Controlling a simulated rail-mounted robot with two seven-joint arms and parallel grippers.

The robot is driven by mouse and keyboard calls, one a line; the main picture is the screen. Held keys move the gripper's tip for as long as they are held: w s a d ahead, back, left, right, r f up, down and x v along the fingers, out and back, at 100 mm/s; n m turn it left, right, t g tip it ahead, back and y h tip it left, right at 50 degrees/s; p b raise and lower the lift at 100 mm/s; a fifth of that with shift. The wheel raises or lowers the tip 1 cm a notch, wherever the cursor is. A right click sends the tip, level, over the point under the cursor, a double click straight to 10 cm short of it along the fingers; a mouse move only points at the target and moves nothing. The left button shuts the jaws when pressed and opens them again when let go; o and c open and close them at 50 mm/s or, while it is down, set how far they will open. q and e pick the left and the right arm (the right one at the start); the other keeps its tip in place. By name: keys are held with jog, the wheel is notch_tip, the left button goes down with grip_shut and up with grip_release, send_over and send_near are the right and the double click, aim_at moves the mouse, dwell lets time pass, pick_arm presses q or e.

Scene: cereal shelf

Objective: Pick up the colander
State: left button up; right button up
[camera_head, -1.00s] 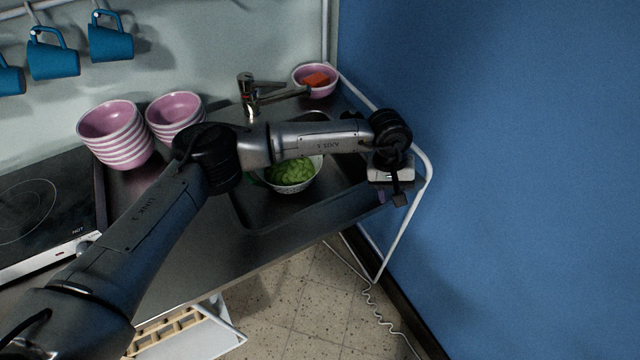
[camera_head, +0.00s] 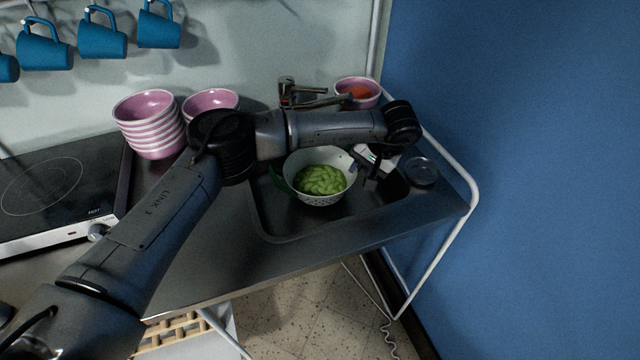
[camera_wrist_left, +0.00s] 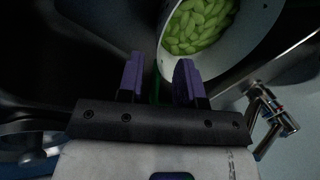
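The colander (camera_head: 318,195) is white with small holes and holds green pods. It sits in the sink basin, partly behind my left forearm. My left gripper (camera_head: 362,172) is at the colander's right rim, pointing down. In the left wrist view, the two purple-padded fingers (camera_wrist_left: 160,72) are apart, with nothing clamped between them. The colander (camera_wrist_left: 248,40) shows there at the top, its near rim edge lying between the fingers in the picture, with one finger overlapping its wall. I cannot tell whether they touch. My right gripper is not in view.
The sink basin (camera_head: 290,228) surrounds the colander. A faucet (camera_head: 289,94) and a pink bowl with orange contents (camera_head: 360,88) stand behind. Stacked pink bowls (camera_head: 150,130) stand left, beside a cooktop (camera_head: 45,190). A dark round item (camera_head: 422,172) sits right, near the blue wall.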

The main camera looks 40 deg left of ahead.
pick_arm(q)
jog(key=b+x, duration=0.2)
jog(key=x, duration=0.5)
jog(key=shift+a+r+b, duration=0.1)
jog(key=shift+a+b, duration=0.1)
jog(key=shift+b, duration=0.15)
jog(key=shift+c, duration=0.7)
grip_shut()
jog(key=shift+r, duration=0.1)
